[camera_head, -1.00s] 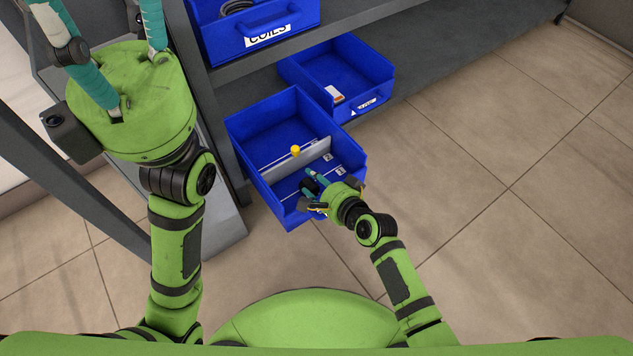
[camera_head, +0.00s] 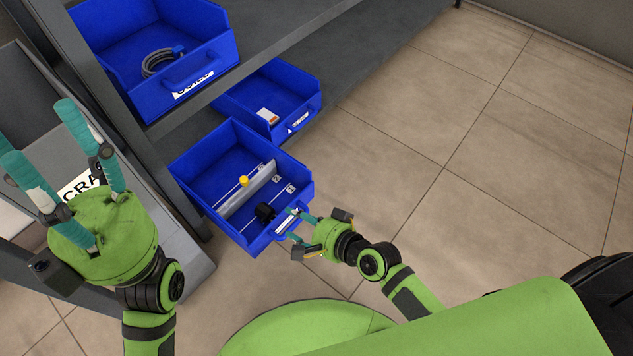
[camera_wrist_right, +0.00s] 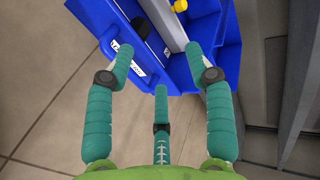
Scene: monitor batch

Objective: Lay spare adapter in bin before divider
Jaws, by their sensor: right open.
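The black adapter (camera_head: 265,212) lies in the front compartment of the lower blue bin (camera_head: 205,165), on the near side of the grey divider (camera_head: 248,190) with its yellow knob (camera_head: 243,181). It also shows in the right wrist view (camera_wrist_right: 140,27), apart from my fingers. My right gripper (camera_head: 298,227) is open and empty at the bin's labelled front wall, with its fingertips near the rim; whether they touch it I cannot tell. My left gripper (camera_head: 35,128) is at the far left, away from the bin, with its fingers spread and nothing between them.
A blue bin with a grey coiled cable (camera_head: 160,62) stands on the upper shelf. Another blue bin (camera_head: 305,105) holding a small white and orange item (camera_head: 268,115) is behind the lower bin. A grey shelf post stands left. Tiled floor (camera_head: 480,180) is clear to the right.

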